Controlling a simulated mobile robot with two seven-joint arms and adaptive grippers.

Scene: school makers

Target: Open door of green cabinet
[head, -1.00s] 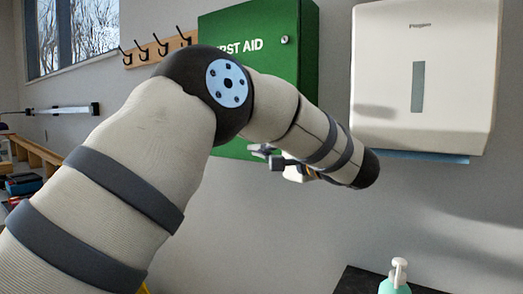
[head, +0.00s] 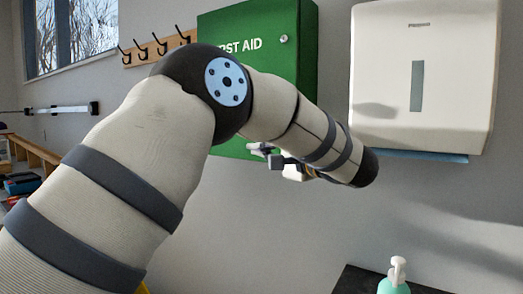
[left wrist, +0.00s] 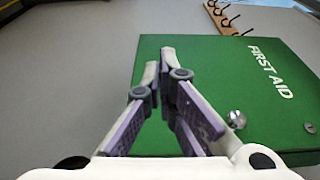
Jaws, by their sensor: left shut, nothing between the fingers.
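The green first aid cabinet (head: 264,22) hangs on the wall behind my left arm, and its door looks closed. A small round silver fitting (head: 284,38) sits at the door's upper right. In the left wrist view the green door (left wrist: 225,75) fills the right half, with a silver knob (left wrist: 236,119) right of the fingers. My left gripper (head: 258,149) is in front of the cabinet's lower part. In the left wrist view its fingers (left wrist: 159,65) are shut and empty, apart from the knob. My forearm hides much of the cabinet in the head view. My right gripper is not visible.
A white dispenser (head: 450,75) hangs right of the cabinet. A wooden rack with hooks (head: 158,46) is on the wall to the left. A green pump bottle (head: 394,285) stands on a dark surface (head: 358,283) below. The wall between is bare.

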